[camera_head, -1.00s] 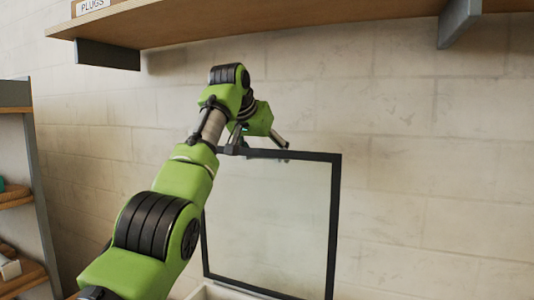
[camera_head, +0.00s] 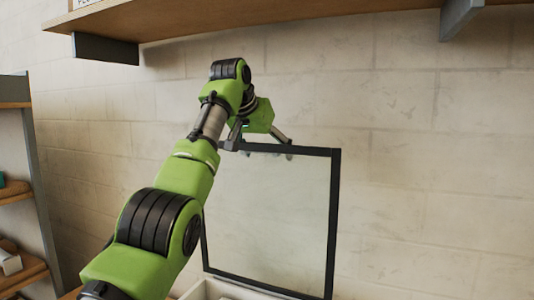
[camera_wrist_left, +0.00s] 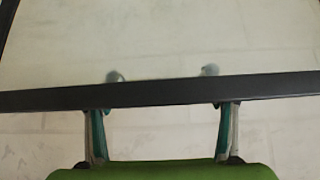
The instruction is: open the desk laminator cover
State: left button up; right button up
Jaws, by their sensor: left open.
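The laminator cover (camera_head: 334,215) is a clear panel in a dark frame. It stands raised, close to upright, in front of the wall in the head view. Part of the pale laminator body (camera_head: 212,291) shows at the bottom edge. My left gripper (camera_head: 266,148) is at the cover's top edge, its fingers spread along it. In the left wrist view the cover's dark top bar (camera_wrist_left: 160,92) crosses in front of the two separated fingers (camera_wrist_left: 162,100), and their tips show through the clear panel. Whether they touch it I cannot tell. My right gripper is not in view.
A wooden shelf (camera_head: 290,18) with grey brackets (camera_head: 459,17) hangs above my left arm. A shelving unit (camera_head: 37,180) with items stands at the left. The space right of the cover, before the block wall (camera_head: 440,180), looks clear.

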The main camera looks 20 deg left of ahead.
pick_arm(q)
jog(key=v, duration=1.1)
jog(key=shift+s+r, duration=0.15)
jog(key=shift+s, duration=0.05)
